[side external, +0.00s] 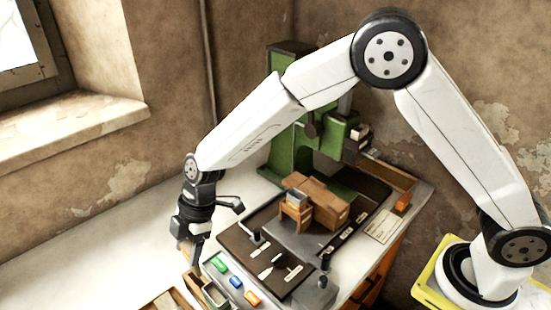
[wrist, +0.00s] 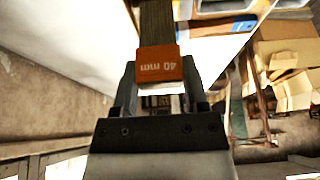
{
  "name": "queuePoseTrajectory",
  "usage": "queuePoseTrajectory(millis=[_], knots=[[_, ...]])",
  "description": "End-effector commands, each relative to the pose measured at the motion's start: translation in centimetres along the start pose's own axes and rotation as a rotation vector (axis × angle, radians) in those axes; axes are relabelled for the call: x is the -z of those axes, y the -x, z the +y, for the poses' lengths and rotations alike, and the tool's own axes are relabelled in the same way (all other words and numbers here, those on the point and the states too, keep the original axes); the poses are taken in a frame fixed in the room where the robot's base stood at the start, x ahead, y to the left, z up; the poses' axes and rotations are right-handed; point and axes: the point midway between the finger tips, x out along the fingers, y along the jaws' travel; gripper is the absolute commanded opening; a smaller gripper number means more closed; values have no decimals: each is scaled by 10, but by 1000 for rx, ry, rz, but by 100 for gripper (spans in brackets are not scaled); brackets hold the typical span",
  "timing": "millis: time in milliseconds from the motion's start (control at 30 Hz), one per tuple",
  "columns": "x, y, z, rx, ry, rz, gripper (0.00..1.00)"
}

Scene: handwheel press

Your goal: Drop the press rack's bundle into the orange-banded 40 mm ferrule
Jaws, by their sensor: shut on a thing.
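My gripper (wrist: 160,88) is shut on a dark brown bristle bundle (wrist: 155,20) that carries an orange band (wrist: 160,64) marked 40 mm, upside down in the wrist view. The band sits between the fingers and the bristles extend beyond it. In the side view my gripper (side external: 192,248) hangs at the left front of the bench, above a grey open-topped piece (side external: 214,295). The held bundle is mostly hidden there. I cannot tell which ferrule the grey piece is, nor whether the gripper touches it.
Green, blue and orange tags (side external: 252,298) lie along the bench's front. A wooden block (side external: 318,203) and small wooden stand (side external: 296,211) sit before the green press (side external: 287,140). Black knobs stand on the dark panel. The white surface at left (side external: 90,240) is clear.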

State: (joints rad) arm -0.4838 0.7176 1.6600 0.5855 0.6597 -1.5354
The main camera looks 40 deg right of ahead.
Motion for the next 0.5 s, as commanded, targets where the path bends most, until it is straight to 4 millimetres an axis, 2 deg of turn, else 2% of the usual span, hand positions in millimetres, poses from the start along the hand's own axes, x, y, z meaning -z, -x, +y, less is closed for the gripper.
queuePoseTrajectory(millis=[333,500], knots=[[-1,0,0,-4,-7,0,0],[-7,4,0,-29,-67,0,0]])
